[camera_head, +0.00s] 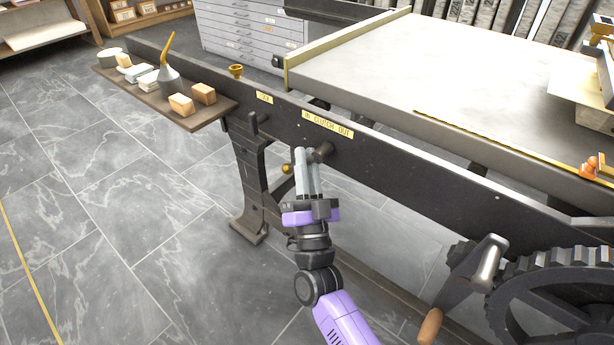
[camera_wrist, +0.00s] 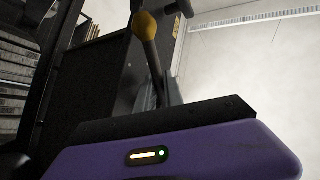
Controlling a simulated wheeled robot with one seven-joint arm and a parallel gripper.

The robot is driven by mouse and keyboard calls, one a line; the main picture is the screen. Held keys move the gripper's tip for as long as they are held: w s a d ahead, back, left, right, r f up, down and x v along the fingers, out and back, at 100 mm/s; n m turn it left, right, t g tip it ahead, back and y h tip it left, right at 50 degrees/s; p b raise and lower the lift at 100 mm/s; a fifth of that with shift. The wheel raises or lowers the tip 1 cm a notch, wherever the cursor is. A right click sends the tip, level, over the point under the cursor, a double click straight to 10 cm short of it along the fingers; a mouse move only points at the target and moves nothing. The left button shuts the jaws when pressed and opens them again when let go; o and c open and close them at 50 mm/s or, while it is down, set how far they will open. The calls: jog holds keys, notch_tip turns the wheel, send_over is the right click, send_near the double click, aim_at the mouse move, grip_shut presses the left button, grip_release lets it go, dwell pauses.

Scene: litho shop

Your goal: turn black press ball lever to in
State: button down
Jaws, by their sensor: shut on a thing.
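The black press (camera_head: 400,165) runs across the head view. Its ball lever has a dark hub (camera_head: 322,152) on the side beam, below a yellow label plate (camera_head: 327,124) reading IN CLUTCH OUT. The lever's brass-coloured ball (camera_head: 287,168) shows left of my gripper, lower than the hub. My gripper (camera_head: 305,158) reaches up from below, its grey fingers shut on the lever between hub and ball. The fingers hide most of the rod. In the wrist view, the ball (camera_wrist: 145,25) and part of its rod (camera_wrist: 153,62) stand above the gripper body.
A wooden shelf (camera_head: 222,106) with small blocks and an oil can (camera_head: 172,84) juts out at left. A large gear (camera_head: 560,290) and a crank with a wooden handle (camera_head: 430,325) are at lower right. A press leg (camera_head: 250,185) stands left of my gripper. The left floor is clear.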

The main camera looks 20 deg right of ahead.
jog(key=shift+m+h+b, duration=0.5)
jog(key=shift+b, duration=0.05)
jog(key=shift+w, duration=0.1)
jog(key=c, duration=1.5)
grip_release()
jog(key=shift+r, duration=0.1)
jog(key=shift+o, duration=0.2)
jog(key=p+v, duration=0.1)
jog(key=v, duration=0.7)
jog(key=shift+p, duration=0.3)
jog(key=shift+w, duration=0.15)
